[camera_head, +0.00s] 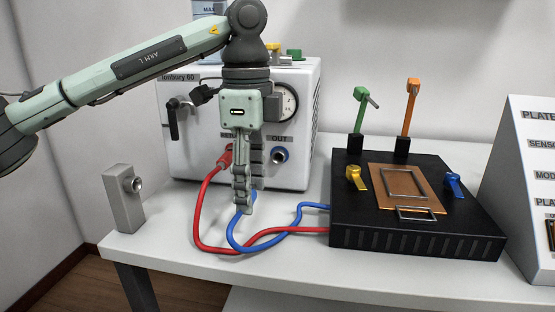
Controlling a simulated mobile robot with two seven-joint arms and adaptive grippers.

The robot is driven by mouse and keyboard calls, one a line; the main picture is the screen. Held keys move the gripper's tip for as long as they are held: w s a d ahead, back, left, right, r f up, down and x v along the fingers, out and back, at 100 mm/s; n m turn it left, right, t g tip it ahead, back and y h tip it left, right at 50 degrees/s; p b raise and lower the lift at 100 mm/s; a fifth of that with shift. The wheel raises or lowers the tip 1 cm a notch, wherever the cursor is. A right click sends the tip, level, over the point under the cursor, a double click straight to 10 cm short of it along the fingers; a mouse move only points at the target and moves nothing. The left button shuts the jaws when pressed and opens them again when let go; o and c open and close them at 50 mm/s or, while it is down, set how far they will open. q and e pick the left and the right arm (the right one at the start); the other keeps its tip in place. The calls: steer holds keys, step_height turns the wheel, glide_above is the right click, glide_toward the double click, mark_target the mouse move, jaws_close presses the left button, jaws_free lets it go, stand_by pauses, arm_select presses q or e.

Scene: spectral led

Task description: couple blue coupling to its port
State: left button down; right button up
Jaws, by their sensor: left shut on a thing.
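My left gripper (243,208) comes down in front of the white bath unit and is shut on the end of the blue hose (236,237). The blue coupling itself is mostly hidden by the fingers; a little blue shows beside the fingertips. The red coupling (225,158) sits at the other port on the left, partly behind my gripper. My right gripper is not in view.
The white unit (300,115) has a dial and a black lever. The red hose (203,215) and the blue hose run to the black plate box (420,240) on the right. A grey block holder (124,200) stands at the table's left edge. A sloped panel stands far right.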

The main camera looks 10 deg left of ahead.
mark_target(253, 226)
arm_select(q)
steer(key=shift+f, duration=0.1)
steer(key=shift+f+b, duration=1.65)
steer(key=shift+f, duration=0.5)
steer(key=c, duration=0.6)
jaws_free()
steer(key=shift+o, duration=0.2)
steer(key=shift+r, duration=0.1)
steer(key=shift+r+p, duration=1.05)
steer(key=shift+r, duration=0.4)
step_height(253, 226, up, 12)
